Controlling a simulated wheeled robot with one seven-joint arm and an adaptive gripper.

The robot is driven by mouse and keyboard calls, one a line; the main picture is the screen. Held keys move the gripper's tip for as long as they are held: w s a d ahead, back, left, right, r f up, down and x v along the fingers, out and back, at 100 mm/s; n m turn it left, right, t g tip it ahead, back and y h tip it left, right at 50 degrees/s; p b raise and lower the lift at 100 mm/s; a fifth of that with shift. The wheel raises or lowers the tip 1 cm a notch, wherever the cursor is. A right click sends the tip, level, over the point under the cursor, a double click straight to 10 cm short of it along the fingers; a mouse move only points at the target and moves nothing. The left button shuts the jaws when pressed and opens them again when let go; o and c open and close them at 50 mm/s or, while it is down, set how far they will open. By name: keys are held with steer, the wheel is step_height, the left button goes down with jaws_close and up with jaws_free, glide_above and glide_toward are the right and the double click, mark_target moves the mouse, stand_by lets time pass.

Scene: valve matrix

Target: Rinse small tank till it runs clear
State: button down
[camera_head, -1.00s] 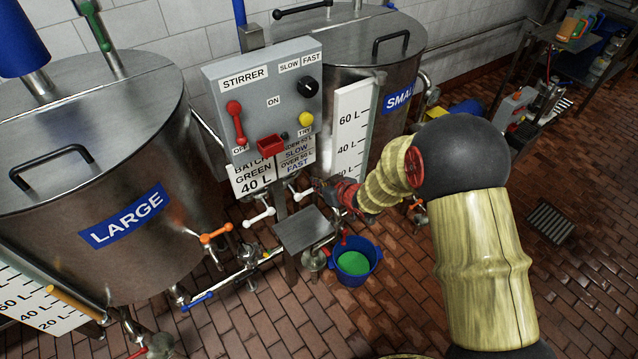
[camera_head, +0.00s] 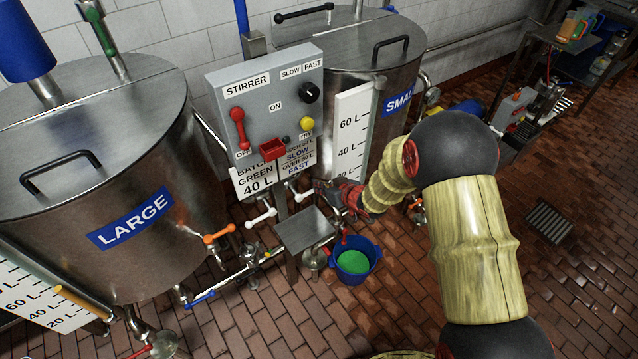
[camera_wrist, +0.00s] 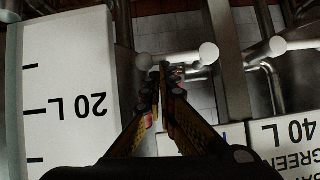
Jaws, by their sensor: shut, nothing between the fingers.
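The small steel tank (camera_head: 345,78) stands at the back, its blue label (camera_head: 398,102) partly cut off by my arm. Its white level gauge (camera_head: 353,135) reads 60, 40 and lower; the 20 L mark of a white gauge (camera_wrist: 65,105) fills the left of the wrist view. My gripper (camera_wrist: 165,72) is shut and empty, its fingertips at or just in front of a white-ended valve handle (camera_wrist: 185,56); contact cannot be told. In the head view my gripper (camera_head: 345,196) is beside the white handles (camera_head: 300,191). A blue bucket (camera_head: 356,272) holds green liquid.
The large tank (camera_head: 90,170) stands left. The stirrer box (camera_head: 265,100) has a red lever, black knob and yellow button. An orange handle (camera_head: 219,234) and another white handle (camera_head: 260,217) sit near a small metal stand (camera_head: 303,228).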

steer(key=shift+w+d+f+m+g+y+p, duration=0.1)
steer(key=shift+d+f+m+g+y+p, duration=0.2)
steer(key=shift+p, duration=1.1)
step_height(320, 180, down, 5)
steer(key=m+g+y+p, duration=0.1)
steer(key=m+y+p, duration=0.2)
steer(key=p, duration=0.2)
steer(key=shift+y+p, duration=0.3)
steer(key=shift+f, duration=0.1)
stand_by(3.9)
steer(key=v, duration=1.2)
steer(key=shift+w, duration=0.2)
